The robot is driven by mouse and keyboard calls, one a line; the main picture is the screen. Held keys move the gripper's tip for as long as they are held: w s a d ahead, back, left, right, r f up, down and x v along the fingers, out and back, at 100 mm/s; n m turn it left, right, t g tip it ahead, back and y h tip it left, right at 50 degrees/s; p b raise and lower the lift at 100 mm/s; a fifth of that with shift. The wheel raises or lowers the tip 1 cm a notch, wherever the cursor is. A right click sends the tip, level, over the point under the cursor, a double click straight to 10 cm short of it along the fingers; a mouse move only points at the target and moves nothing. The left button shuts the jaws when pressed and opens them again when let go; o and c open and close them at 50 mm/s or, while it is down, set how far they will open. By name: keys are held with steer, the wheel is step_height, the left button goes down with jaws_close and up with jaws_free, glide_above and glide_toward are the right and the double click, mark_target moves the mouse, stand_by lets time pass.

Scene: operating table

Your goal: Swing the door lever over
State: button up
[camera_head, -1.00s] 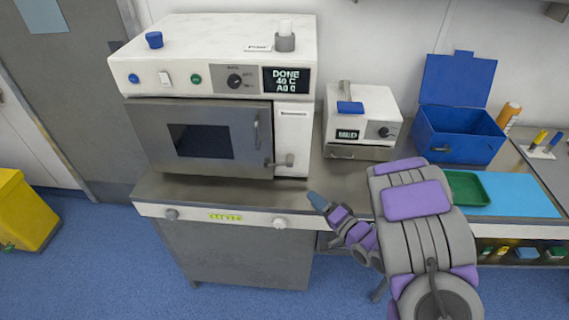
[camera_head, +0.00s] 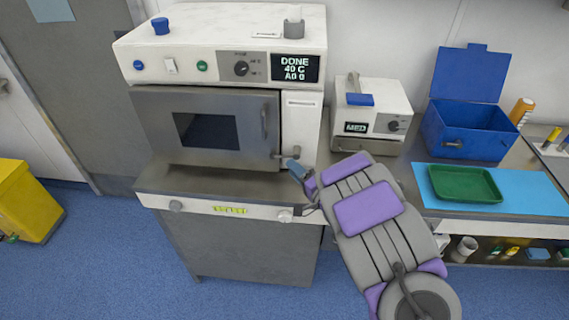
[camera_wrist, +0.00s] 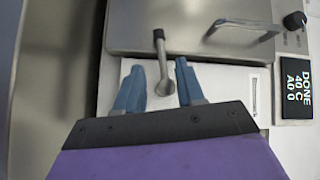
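The oven-like machine with a white top (camera_head: 230,28) stands on the counter, and its grey door (camera_head: 205,128) with a dark window looks shut. The door lever (camera_wrist: 163,62) is a short metal bar with a knob end at the door's edge. It shows at the door's lower right in the head view (camera_head: 279,156). My gripper (camera_wrist: 157,78) has its two blue fingers spread, one on each side of the lever. The lever's knob end lies between them, with gaps visible on both sides. In the head view my gripper (camera_head: 296,168) is at the lever, partly hidden by my arm.
A separate bar handle (camera_wrist: 245,25) is on the door. The display (camera_head: 295,68) reads DONE, 40 C. To the right are a smaller white device (camera_head: 372,98), an open blue box (camera_head: 466,135) and a green tray (camera_head: 462,196).

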steer(key=shift+b+x, duration=0.5)
steer(key=shift+x, duration=2.15)
steer(key=shift+c, duration=0.2)
jaws_close()
